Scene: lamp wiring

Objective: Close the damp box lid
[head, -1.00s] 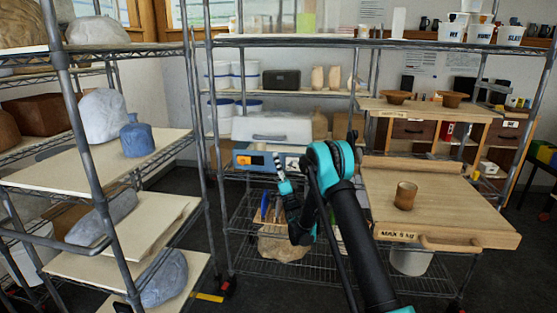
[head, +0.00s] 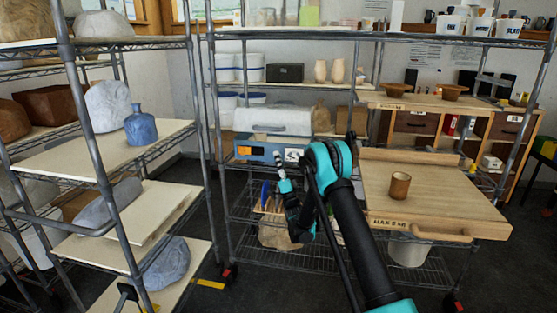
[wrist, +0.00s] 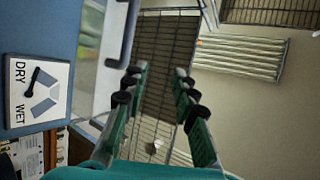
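The damp box (head: 262,150) is a blue box on the middle shelf of the back rack, with an orange label and a dial plate (head: 293,155) on its front. Its pale lid (head: 273,119) with a grey handle shows above the blue front; how far it is open is unclear. In the wrist view the blue front (wrist: 25,35), the DRY/WET dial plate (wrist: 38,92) and the lid's handle (wrist: 130,35) lie at left. My gripper (head: 280,165) is in front of the box, below the lid. In the wrist view its fingers (wrist: 158,90) are apart and empty.
A wooden board (head: 440,200) with a brown cup (head: 400,186) juts out right of my arm. The left rack (head: 85,150) holds a blue bottle (head: 140,128) and wrapped lumps. Wire shelving lies below the box. Floor shows between the racks.

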